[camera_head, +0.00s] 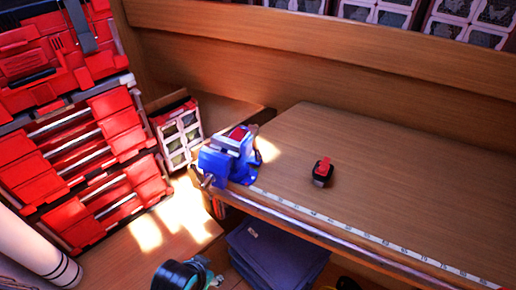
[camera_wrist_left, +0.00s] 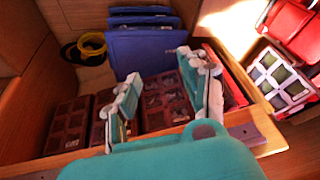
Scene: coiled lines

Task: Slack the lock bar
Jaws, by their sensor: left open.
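A blue vise (camera_head: 222,163) with a red top piece sits at the left end of the wooden workbench (camera_head: 400,180). A small grey bar end (camera_head: 207,182) shows at the vise's front left; I cannot tell for sure whether it is the lock bar. My left gripper (camera_head: 208,276) is at the bottom edge of the head view, below and in front of the vise and apart from it. In the left wrist view its two teal fingers (camera_wrist_left: 160,68) are spread with nothing between them. The vise is not seen in that view. My right gripper is not in view.
Red tool boxes (camera_head: 85,140) are stacked at the left, beside a small part organizer (camera_head: 178,130). A red and black tape measure (camera_head: 322,172) lies on the bench, otherwise mostly clear. Blue bins (camera_wrist_left: 145,50) and dark red organizers (camera_wrist_left: 70,122) stand low, beyond my left fingers.

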